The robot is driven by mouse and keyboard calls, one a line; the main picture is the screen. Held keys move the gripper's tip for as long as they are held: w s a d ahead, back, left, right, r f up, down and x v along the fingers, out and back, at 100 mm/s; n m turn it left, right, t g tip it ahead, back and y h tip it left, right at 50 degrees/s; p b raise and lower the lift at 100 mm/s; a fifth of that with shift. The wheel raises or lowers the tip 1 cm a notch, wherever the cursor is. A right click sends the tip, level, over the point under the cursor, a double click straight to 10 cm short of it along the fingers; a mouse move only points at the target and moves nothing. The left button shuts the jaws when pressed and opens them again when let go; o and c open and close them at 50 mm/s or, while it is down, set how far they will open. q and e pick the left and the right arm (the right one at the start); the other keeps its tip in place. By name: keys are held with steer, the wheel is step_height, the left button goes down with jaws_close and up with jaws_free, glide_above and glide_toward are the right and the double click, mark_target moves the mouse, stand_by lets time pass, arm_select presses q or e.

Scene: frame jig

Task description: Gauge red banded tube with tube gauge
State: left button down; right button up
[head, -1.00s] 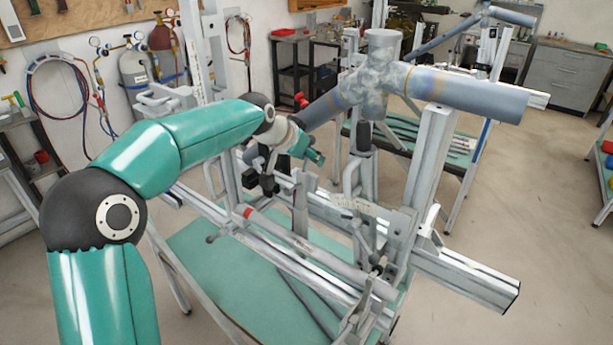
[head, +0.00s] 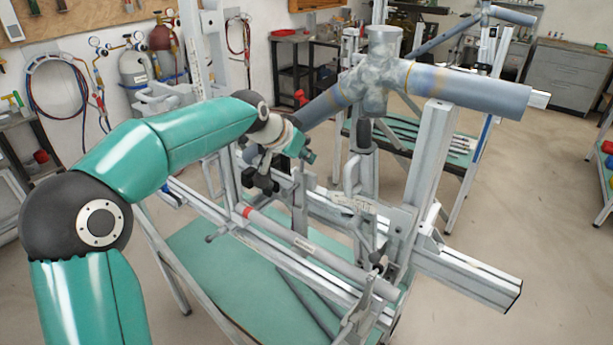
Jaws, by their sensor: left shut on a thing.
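The red banded tube (head: 310,247) is a long grey tube with a red band near its far left end. It lies slantwise along the jig, from left of centre down to the front right. My left gripper (head: 262,181) is beyond the banded end, a little above it, beside the jig's uprights. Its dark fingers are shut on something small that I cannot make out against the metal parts. I cannot pick out the tube gauge with certainty. My right gripper is out of view.
The jig's rails and posts (head: 436,150) crowd the space around the gripper. A thick blue-grey pipe joint (head: 470,92) stands above and behind it. A flat marked plate (head: 352,204) is on the jig. The green table top (head: 215,262) is partly bare below.

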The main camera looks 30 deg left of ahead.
mark_target(301, 164)
arm_select(q)
steer(key=shift+s, duration=0.35)
steer(key=shift+s+a+b, duration=0.1)
steer(key=shift+s+b, duration=0.55)
steer(key=shift+s, duration=0.45)
steer(key=shift+b, duration=0.3)
steer(key=shift+s+a+f+b, duration=0.1)
steer(key=shift+s+f+b, duration=0.1)
steer(key=shift+s+b, duration=0.45)
steer(key=shift+s, duration=0.4)
